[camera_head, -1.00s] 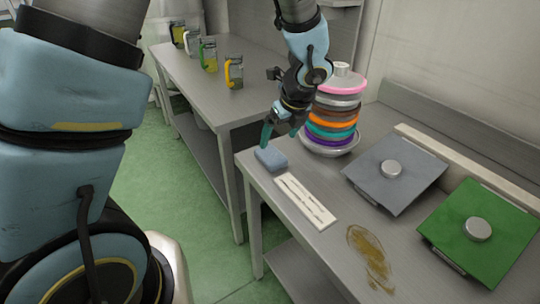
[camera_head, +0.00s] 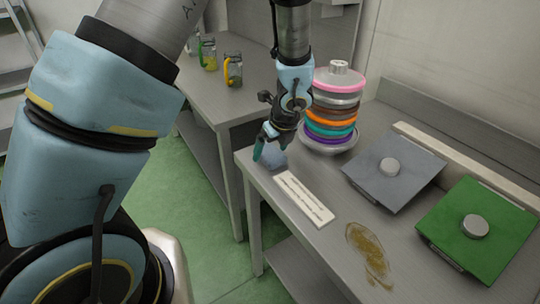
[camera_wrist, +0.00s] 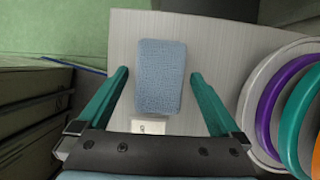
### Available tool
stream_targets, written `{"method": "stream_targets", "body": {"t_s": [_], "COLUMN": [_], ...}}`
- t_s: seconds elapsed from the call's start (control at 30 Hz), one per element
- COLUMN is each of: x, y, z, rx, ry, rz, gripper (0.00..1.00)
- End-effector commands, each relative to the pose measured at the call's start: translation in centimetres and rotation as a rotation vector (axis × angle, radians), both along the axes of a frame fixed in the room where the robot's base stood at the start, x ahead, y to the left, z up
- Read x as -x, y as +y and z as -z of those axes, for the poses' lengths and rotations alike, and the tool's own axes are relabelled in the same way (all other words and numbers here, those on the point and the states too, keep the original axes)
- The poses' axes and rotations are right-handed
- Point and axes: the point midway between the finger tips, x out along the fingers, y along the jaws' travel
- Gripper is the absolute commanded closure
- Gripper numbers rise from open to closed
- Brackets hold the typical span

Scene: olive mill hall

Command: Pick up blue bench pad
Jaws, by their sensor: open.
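The blue bench pad (camera_wrist: 160,76) lies flat near the corner of the metal table, a light blue textured block. In the head view the pad (camera_head: 272,160) is partly hidden behind my gripper (camera_head: 265,146). In the wrist view my gripper (camera_wrist: 158,92) is open, with one green finger on each side of the pad. Gaps show between the fingers and the pad's sides. I cannot tell how high the fingertips are above the table.
A stack of coloured rings (camera_head: 331,112) stands on a dish close to the right of my gripper. A white label strip (camera_head: 303,198) lies beside the pad. A grey plate (camera_head: 375,180), a green plate (camera_head: 465,248) and a brown spill (camera_head: 368,250) are further right. Jugs (camera_head: 232,70) stand on the back table.

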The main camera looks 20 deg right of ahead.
Motion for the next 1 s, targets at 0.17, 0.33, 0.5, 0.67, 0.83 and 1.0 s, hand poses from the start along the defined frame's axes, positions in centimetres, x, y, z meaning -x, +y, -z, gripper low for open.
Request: {"method": "stream_targets", "body": {"t_s": [0.17,0.33,0.5,0.67,0.83,1.0], "x": [0.01,0.01,0.01,0.01,0.02,0.02], "y": [0.02,0.02,0.02,0.02,0.02,0.02], "z": [0.13,0.39,0.50,0.48,0.48,0.48], "rx": [0.000,0.000,0.000,0.000,0.000,-0.001], "ry": [0.000,0.000,0.000,0.000,0.000,0.000], "rz": [0.000,0.000,0.000,-0.001,0.000,0.000], "gripper": [0.00,0.00,0.00,0.00,0.14,0.33]}}
